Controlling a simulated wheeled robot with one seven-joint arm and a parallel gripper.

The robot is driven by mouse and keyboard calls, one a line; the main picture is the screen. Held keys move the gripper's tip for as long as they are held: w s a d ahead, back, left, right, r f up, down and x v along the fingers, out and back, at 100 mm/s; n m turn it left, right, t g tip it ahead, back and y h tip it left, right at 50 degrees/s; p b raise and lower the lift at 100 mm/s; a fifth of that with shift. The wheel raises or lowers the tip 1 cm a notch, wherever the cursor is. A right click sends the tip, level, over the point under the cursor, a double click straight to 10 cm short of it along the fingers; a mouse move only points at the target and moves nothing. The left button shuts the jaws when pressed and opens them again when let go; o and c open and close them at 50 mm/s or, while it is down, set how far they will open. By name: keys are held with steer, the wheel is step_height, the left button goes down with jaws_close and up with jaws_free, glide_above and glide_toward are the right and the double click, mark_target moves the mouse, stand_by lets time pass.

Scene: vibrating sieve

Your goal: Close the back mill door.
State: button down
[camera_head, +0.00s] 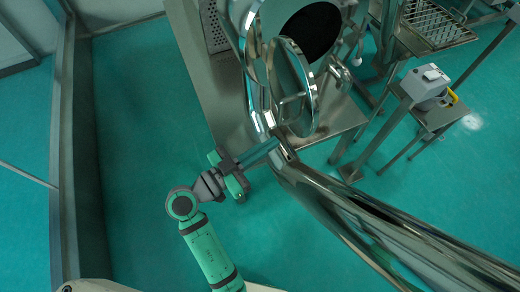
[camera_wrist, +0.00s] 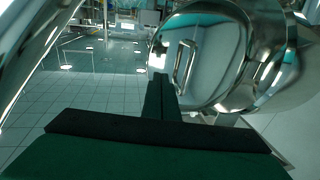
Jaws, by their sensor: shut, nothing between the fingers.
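The mill is a shiny steel machine at the top of the head view, with a round dark opening (camera_head: 312,32). Its round steel door (camera_head: 291,80) stands swung open in front of the opening, with a bar handle (camera_head: 292,99) on its face. In the wrist view the mirror-like door (camera_wrist: 208,80) fills the upper right, and its handle (camera_wrist: 184,63) shows just above and right of the fingers. My gripper (camera_head: 275,147) is shut and empty, below and left of the door. In the wrist view my gripper's fingertips (camera_wrist: 161,82) look apart from the handle.
A thick steel pipe (camera_head: 370,222) runs from below the door to the lower right, close by my fingertips. A steel table (camera_head: 215,100) carries the mill. A stand with a grey box (camera_head: 427,84) is at right. Green floor (camera_head: 140,130) at left is clear.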

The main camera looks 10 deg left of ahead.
mark_target(304, 124)
steer(key=x, duration=0.9)
